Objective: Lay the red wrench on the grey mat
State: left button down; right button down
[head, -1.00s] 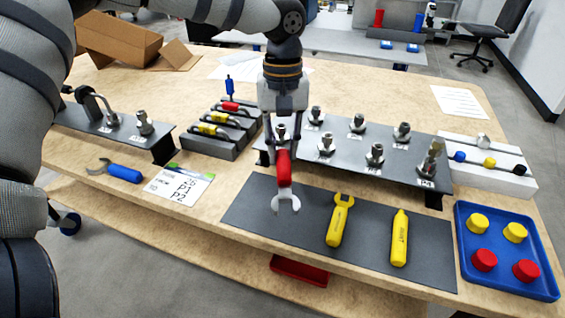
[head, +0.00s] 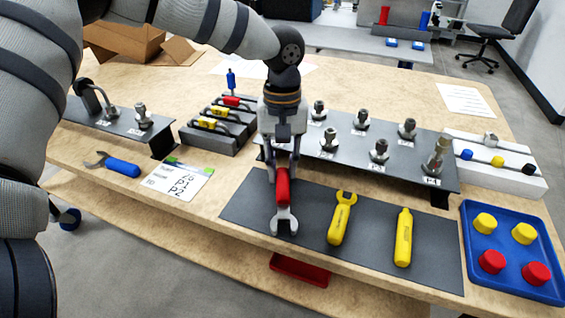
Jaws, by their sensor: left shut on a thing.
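The red wrench (head: 283,188) has a red handle and a silver open-end jaw that points toward the front edge of the table. My left gripper (head: 283,172) points down and is shut on the red handle. The wrench is over the left part of the dark grey mat (head: 312,233), at or very near its surface; I cannot tell whether it touches. My right gripper is not in view.
A yellow wrench (head: 342,217) and a yellow bottle-shaped tool (head: 403,238) lie on the mat to the right. A blue tray (head: 507,267) with caps is at the far right. A raised grey fitting rack (head: 400,173) stands behind the mat. A blue wrench (head: 122,168) lies left.

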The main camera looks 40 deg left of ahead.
pick_arm(q)
jog(key=shift+f, duration=0.4)
jog(key=c, duration=1.3)
grip_release()
jog(key=shift+c, duration=0.2)
jog(key=shift+r, duration=0.1)
notch_tip(320, 180, up, 10)
